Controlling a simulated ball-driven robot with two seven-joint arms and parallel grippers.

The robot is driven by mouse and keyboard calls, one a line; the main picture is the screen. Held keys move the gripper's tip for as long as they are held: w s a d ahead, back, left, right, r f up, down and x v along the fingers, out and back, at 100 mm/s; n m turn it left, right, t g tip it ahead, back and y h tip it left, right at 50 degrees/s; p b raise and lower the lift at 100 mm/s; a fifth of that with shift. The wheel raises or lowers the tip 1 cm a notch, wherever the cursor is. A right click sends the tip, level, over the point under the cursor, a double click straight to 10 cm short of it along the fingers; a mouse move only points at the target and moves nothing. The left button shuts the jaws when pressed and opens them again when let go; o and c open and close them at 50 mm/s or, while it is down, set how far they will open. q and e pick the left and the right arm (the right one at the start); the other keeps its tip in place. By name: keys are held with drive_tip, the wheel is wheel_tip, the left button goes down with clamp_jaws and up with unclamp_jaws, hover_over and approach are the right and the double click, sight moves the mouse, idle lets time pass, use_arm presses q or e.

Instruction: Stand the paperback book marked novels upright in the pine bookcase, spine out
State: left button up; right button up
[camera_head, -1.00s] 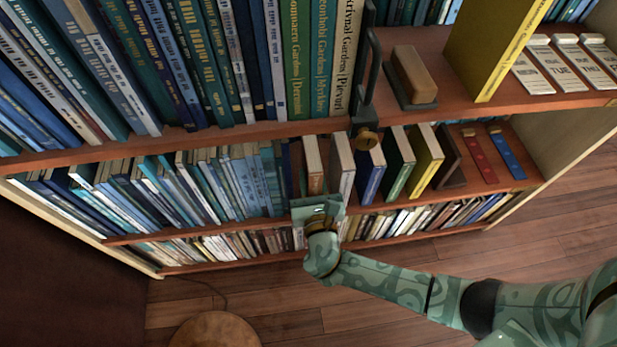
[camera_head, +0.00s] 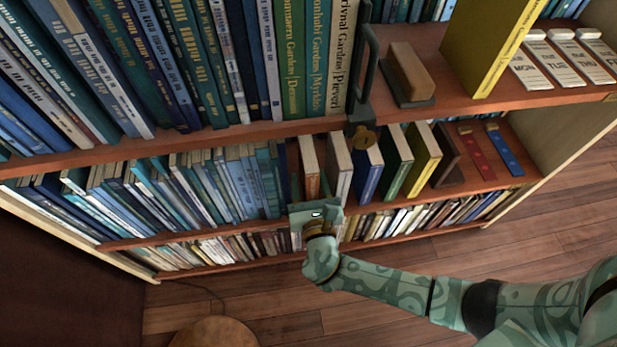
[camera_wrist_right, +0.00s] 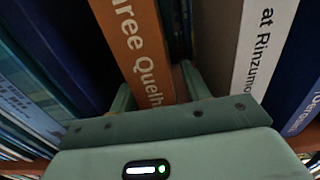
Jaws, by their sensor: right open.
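The pine bookcase (camera_head: 560,170) fills most of the head view. A paperback with an orange spine (camera_wrist_right: 138,45) stands upright on its middle shelf, spine facing my right wrist camera. The spine reads "…hree Quelh…"; no "novels" mark is readable. The same book shows in the head view (camera_head: 309,165), pale page edges up. My right gripper (camera_wrist_right: 157,88) is open, with one finger on each side of the lower spine; I cannot tell whether they touch it. In the head view the right gripper (camera_head: 316,207) is in front of that shelf. My left gripper is not in view.
A white-spined book (camera_wrist_right: 264,40) stands just right, then blue (camera_head: 368,172), green (camera_head: 394,160) and yellow (camera_head: 423,160) ones. Packed blue books (camera_head: 200,185) stand to the left.

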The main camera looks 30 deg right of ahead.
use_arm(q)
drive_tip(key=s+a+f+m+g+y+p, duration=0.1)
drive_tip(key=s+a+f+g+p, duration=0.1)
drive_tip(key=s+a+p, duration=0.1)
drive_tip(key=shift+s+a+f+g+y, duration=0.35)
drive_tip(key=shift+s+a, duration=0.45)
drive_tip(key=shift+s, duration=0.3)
use_arm(e)
drive_tip(key=v, duration=1.1)
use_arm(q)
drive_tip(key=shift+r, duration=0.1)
use_arm(e)
drive_tip(key=shift+s+r, duration=0.1)
drive_tip(key=s+d+f+m+g+h, duration=0.2)
drive_tip(key=s+d+f+m+g, duration=0.5)
drive_tip(key=s+m, duration=0.3)
drive_tip(key=s+d+r+m+g+y, duration=0.1)
drive_tip(key=s+m+g+y, duration=0.1)
drive_tip(key=s+m+g, duration=0.2)
drive_tip(key=s+d+r+m+g+y, duration=0.2)
drive_tip(key=s+m+g+y, duration=0.1)
drive_tip(key=s+m, duration=0.8)
drive_tip(key=s+g, duration=0.1)
drive_tip(key=s, duration=0.2)
drive_tip(key=shift+d, duration=0.3)
drive_tip(key=shift+s, duration=0.1)
